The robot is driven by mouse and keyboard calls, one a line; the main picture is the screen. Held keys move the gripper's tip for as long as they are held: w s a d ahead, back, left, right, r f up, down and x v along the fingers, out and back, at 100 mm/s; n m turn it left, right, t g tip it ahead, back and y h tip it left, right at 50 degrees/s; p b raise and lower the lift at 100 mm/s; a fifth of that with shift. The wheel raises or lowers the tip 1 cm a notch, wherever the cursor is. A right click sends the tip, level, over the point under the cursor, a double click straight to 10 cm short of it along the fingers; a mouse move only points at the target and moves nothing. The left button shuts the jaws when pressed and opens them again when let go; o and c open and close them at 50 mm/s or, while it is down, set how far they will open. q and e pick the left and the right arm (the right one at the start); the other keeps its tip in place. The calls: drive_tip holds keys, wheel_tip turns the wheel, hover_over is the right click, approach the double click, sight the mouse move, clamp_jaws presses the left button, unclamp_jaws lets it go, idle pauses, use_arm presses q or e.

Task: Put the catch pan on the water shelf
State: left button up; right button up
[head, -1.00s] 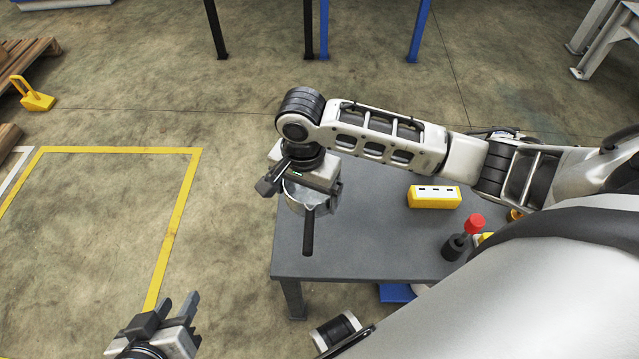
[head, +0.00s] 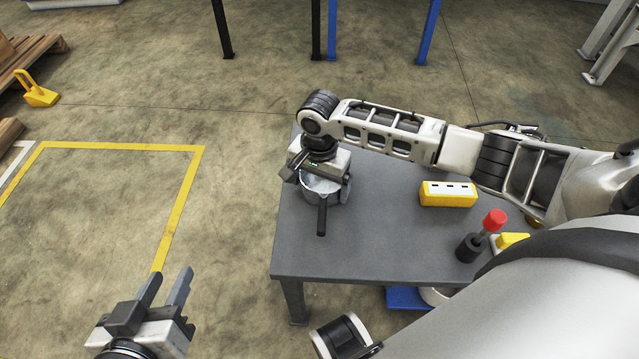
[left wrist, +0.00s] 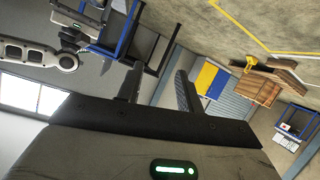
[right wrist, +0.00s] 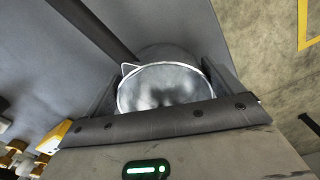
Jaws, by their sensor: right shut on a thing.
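The catch pan is a small round metal pan (head: 318,186) with a dark straight handle pointing toward me, over the left part of a grey table (head: 390,250). My right gripper (head: 322,178) is above the pan and shut on it. In the right wrist view the pan (right wrist: 165,85) sits between the fingers, with its pour lip and dark handle at the upper left. I cannot tell whether the pan touches the tabletop. My left gripper (head: 165,290) is open and empty at the lower left, over bare floor; its spread fingers also show in the left wrist view (left wrist: 158,85). I cannot identify a water shelf for certain.
A yellow block (head: 448,194) and a red-topped black item (head: 480,237) stand on the table's right part. A yellow floor outline (head: 180,210) lies left. Black and blue posts (head: 331,30) stand at the back. Floor left of the table is clear.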

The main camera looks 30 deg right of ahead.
drive_tip(key=o, duration=0.8)
